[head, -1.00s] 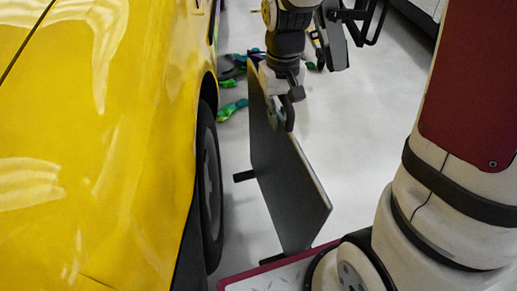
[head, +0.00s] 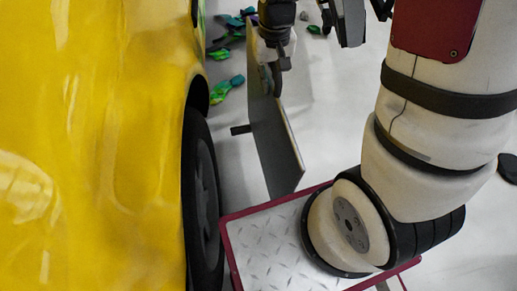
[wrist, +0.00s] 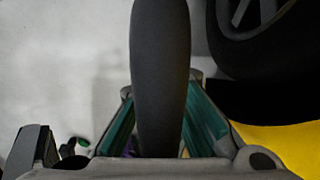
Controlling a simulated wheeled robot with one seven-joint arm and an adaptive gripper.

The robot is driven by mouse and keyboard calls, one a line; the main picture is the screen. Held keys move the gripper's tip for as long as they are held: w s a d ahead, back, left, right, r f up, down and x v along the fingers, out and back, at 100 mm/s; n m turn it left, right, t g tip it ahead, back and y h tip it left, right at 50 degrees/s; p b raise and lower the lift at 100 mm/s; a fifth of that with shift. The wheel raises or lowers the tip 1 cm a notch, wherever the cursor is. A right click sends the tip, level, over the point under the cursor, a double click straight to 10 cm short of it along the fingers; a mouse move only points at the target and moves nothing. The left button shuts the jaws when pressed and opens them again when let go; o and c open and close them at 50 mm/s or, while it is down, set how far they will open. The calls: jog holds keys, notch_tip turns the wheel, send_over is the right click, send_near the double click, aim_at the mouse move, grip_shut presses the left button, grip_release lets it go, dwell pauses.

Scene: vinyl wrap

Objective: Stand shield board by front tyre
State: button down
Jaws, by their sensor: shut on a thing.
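The shield board (head: 270,145) is a thin dark grey panel, upright beside the yellow car in the head view. A short dark foot (head: 240,130) sticks out from it toward the car. My gripper (head: 272,80) is shut on the board's upper edge. The front tyre (head: 205,200) is black, left of the board, with a strip of floor between them. The tyre also shows at the upper right of the wrist view (wrist: 262,38). I cannot tell whether the board touches the floor. In the wrist view a dark rounded shape covers the middle, and the board is not clear there.
The yellow car (head: 100,150) fills the left side. Crumpled green and purple scraps (head: 226,90) lie on the floor beyond the board. My own base plate and arm column take up the lower right.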

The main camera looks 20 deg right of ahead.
aim_at(271, 104)
jog(key=shift+m, duration=0.6)
jog(key=f, duration=0.2)
jog(key=s+f, duration=0.1)
jog(key=f, duration=0.1)
jog(key=s+f+p, duration=0.1)
jog(key=f, duration=0.2)
jog(key=w+f+b, duration=0.2)
jog(key=w, duration=0.5)
jog(key=w+d+f+b, duration=0.1)
jog(key=w+f+b, duration=0.1)
jog(key=w, duration=0.6)
jog(key=shift+d+f+b, duration=0.3)
jog(key=shift+f+b, duration=0.1)
jog(key=shift+b, duration=0.25)
jog(key=shift+w, duration=0.1)
jog(key=c, duration=2.1)
grip_release()
jog(key=shift+f, duration=0.2)
jog(key=o, duration=0.4)
jog(key=shift+r, duration=0.1)
